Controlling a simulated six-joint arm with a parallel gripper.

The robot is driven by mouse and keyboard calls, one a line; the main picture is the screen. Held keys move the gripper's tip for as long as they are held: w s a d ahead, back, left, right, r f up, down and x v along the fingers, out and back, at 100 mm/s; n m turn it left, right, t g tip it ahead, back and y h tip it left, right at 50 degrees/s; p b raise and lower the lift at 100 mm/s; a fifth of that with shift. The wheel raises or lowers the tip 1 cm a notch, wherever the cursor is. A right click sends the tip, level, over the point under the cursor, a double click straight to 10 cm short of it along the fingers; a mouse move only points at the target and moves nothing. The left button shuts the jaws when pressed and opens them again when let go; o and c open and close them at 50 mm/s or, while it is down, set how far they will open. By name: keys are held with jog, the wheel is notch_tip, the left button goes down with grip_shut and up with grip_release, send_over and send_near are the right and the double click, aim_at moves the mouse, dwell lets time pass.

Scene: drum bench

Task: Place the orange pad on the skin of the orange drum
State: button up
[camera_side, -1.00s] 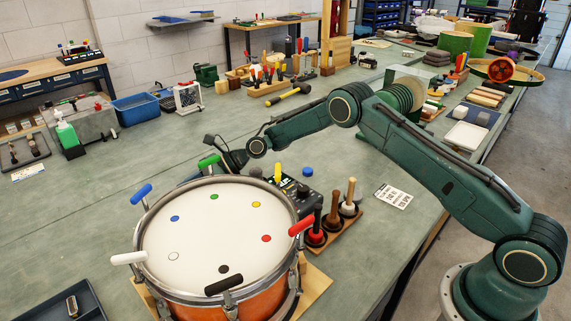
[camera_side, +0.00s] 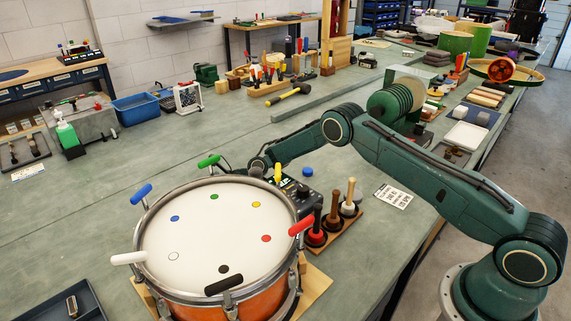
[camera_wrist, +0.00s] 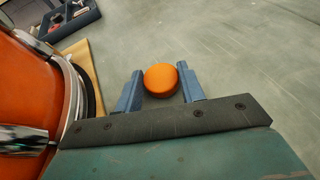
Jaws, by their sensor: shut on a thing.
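The orange pad (camera_wrist: 161,81), small and round, sits between the two blue fingers of my gripper (camera_wrist: 160,76) in the wrist view; my gripper is shut on it. The orange drum (camera_side: 238,304) stands at the lower left centre of the side view, its pale skin (camera_side: 200,238) facing up with coloured dots around it. In the wrist view the drum's orange shell (camera_wrist: 28,85) is at the left, close beside my gripper. In the side view the pad and fingertips are hidden behind the drum.
Coloured handles, such as the blue one (camera_side: 141,194) and the red one (camera_side: 301,226), stick up around the drum's rim. A rack of mallets (camera_side: 333,222) and a black box (camera_side: 296,196) stand right of the drum. A dark tray (camera_side: 75,304) lies at lower left.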

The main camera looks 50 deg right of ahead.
jog(key=o, duration=1)
jog(key=shift+f, duration=0.1)
jog(key=shift+s+d+r, duration=0.15)
jog(key=shift+d+r, duration=0.15)
jog(key=shift+d, duration=0.15)
jog(key=shift+v, duration=0.95)
notch_tip(320, 180, up, 6)
jog(key=shift+f, duration=0.15)
jog(key=shift+r, duration=0.7)
jog(key=shift+o, duration=0.4)
